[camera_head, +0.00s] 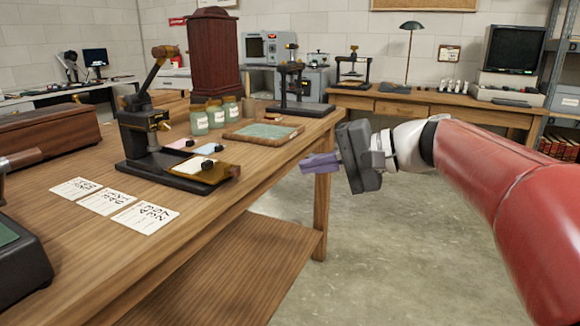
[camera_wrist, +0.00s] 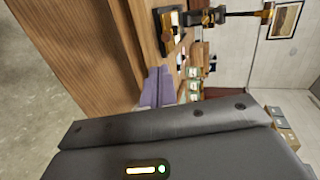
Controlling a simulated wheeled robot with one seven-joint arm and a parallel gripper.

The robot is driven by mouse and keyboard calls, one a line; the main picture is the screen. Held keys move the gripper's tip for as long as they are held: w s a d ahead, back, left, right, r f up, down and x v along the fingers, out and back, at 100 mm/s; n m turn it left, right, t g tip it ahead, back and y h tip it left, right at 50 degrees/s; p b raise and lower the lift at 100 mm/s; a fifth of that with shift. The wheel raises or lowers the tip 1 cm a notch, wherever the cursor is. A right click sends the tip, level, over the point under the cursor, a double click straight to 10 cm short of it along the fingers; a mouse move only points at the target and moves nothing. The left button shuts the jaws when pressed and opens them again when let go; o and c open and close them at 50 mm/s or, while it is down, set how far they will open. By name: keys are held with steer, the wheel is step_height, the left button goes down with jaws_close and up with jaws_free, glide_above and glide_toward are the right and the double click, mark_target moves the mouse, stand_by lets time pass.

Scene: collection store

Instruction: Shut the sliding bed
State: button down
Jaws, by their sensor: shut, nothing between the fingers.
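A black lever press (camera_head: 140,130) with a raised handle stands on the wooden table in the head view. Its sliding bed (camera_head: 205,170), a tan plate with dark knobs, sticks out to the right of the press toward the table edge. My gripper (camera_head: 318,163) is shut and empty, off the table's right edge and well apart from the bed. In the wrist view my purple fingers (camera_wrist: 157,88) are together.
Lettered cards (camera_head: 115,202) lie before the press. Green jars (camera_head: 215,116), a green-topped tray (camera_head: 263,133) and another press (camera_head: 292,85) stand farther back on the table. Concrete floor (camera_head: 390,240) is open right of the table.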

steer(key=p, duration=0.1)
glide_toward(239, 174)
steer(key=x, duration=0.5)
steer(key=shift+w+a+f, duration=0.15)
steer(key=shift+w+a, duration=0.05)
steer(key=shift+a, duration=0.45)
